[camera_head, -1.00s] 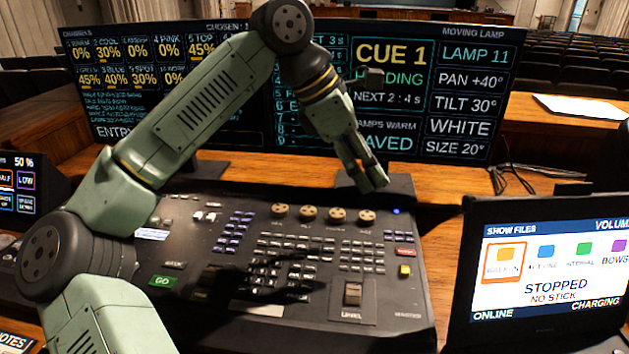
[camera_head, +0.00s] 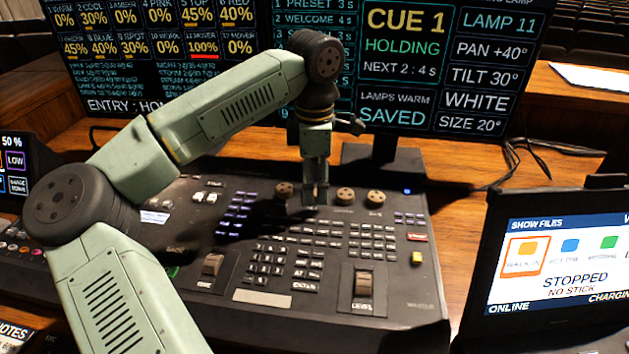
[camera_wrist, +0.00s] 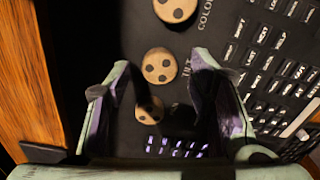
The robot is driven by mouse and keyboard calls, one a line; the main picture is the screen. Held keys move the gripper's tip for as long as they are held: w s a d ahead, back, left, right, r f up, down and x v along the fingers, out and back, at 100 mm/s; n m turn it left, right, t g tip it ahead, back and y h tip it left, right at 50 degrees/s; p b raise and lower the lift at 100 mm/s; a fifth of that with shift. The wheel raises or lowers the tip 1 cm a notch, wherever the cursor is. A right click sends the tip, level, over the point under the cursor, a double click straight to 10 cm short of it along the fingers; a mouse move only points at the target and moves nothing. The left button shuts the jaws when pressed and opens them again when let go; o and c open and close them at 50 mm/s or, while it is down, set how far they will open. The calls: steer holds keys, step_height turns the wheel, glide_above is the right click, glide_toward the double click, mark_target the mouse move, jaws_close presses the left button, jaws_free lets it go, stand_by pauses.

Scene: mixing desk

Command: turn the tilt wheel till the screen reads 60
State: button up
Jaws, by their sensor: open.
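The screen line TILT 30° (camera_head: 483,76) stands on the large monitor behind the desk. The tilt wheel (camera_wrist: 160,66) is a tan round knob with dark dots, beside a partly legible label in the wrist view. My gripper (camera_head: 314,203) points down over the row of wheels and hides this wheel in the head view. In the wrist view my gripper (camera_wrist: 162,62) is open, with one fingertip to each side of the tilt wheel. I cannot tell whether the fingers are level with it or still above, and no contact shows.
Neighbouring wheels stand close on both sides, one at left (camera_head: 284,189) and one at right (camera_head: 345,196). Key rows (camera_head: 340,240) and a fader (camera_head: 363,285) lie nearer. The monitor rises close behind my arm. A laptop (camera_head: 550,260) stands at right.

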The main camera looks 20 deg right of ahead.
steer(key=shift+f, duration=0.45)
steer(key=shift+c, duration=0.3)
steer(key=c, duration=1.1)
jaws_close()
steer(key=shift+m, duration=0.3)
steer(key=m+b, duration=0.1)
steer(key=m, duration=1)
steer(key=shift+m, duration=0.3)
